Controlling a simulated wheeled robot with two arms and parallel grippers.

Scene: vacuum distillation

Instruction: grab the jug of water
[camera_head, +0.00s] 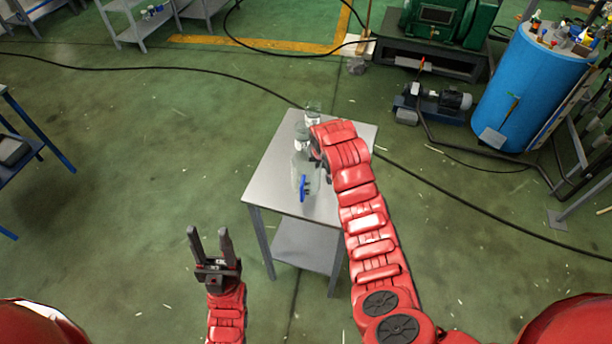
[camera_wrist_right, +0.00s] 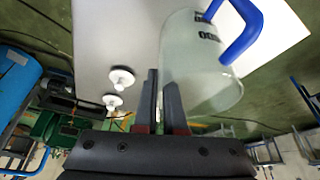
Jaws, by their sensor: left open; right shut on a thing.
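The clear glass jug (camera_head: 305,172) with a blue handle (camera_head: 303,187) is at the small grey table (camera_head: 268,180) in the head view. In the right wrist view the jug (camera_wrist_right: 197,72) shows dark printing and its blue handle (camera_wrist_right: 243,28) on the far side. My right gripper (camera_head: 317,158) is shut on the jug's near wall, its dark fingers (camera_wrist_right: 162,98) on the side away from the handle. Whether the jug touches the tabletop is unclear. My left gripper (camera_head: 211,240) is open and empty, left of the table.
Two clear bottles (camera_head: 313,113) stand behind the jug, partly hidden by my right arm; two white tops (camera_wrist_right: 122,78) show beside the gripper. The tabletop's left front is bare. A blue drum (camera_head: 530,85) and a pump (camera_head: 440,100) stand to the right. Cables cross the floor.

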